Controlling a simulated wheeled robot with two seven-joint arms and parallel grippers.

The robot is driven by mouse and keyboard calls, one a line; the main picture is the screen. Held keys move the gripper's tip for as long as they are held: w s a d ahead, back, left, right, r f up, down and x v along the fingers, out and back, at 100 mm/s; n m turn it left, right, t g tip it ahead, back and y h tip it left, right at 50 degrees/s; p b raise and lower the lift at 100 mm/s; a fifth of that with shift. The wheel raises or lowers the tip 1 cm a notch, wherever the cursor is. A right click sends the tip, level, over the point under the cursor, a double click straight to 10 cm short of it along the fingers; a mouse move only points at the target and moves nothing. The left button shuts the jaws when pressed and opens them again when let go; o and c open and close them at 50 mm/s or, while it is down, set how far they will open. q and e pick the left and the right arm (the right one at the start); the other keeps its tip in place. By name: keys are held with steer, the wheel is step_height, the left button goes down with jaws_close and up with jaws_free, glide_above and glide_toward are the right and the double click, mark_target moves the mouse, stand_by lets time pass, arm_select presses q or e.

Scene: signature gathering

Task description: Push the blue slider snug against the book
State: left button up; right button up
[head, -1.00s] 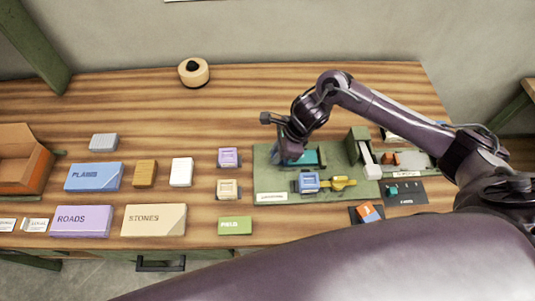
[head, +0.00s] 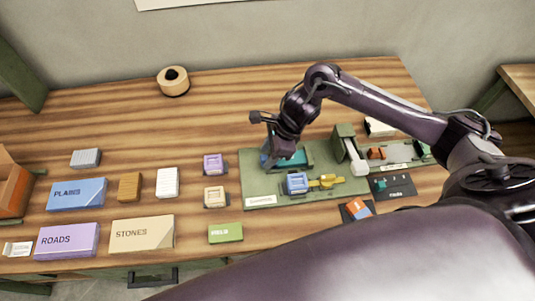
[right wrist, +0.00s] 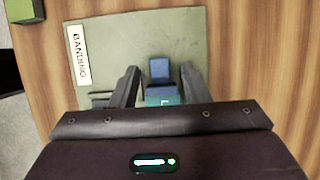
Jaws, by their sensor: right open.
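A green board (head: 262,184) lies on the table and shows in the right wrist view (right wrist: 120,50), with a label reading "BANDING". On it a teal book (head: 291,159) lies near the far side, partly hidden by my right gripper. What looks like the blue slider (right wrist: 159,70) is at the book's left end in the head view (head: 265,159); any gap between them is unclear. My right gripper (right wrist: 160,72) is open, its fingers on either side of the blue piece and the book's lettered end (right wrist: 164,100). My left gripper is out of view.
A blue block (head: 297,184) and a yellow piece (head: 327,181) sit on the board's near side. A green post with a pale lever (head: 355,158) stands right of the book. Purple (head: 214,163) and tan (head: 214,197) blocks stand close to the board's left edge.

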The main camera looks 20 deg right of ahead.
steer(key=b+v, duration=0.1)
steer(key=v, duration=0.4)
steer(key=shift+s+d+r+b, duration=0.1)
steer(key=shift+d+r+b, duration=0.1)
steer(key=shift+d+b, duration=0.1)
steer(key=shift+s+d+r, duration=0.1)
steer(key=shift+r, duration=0.45)
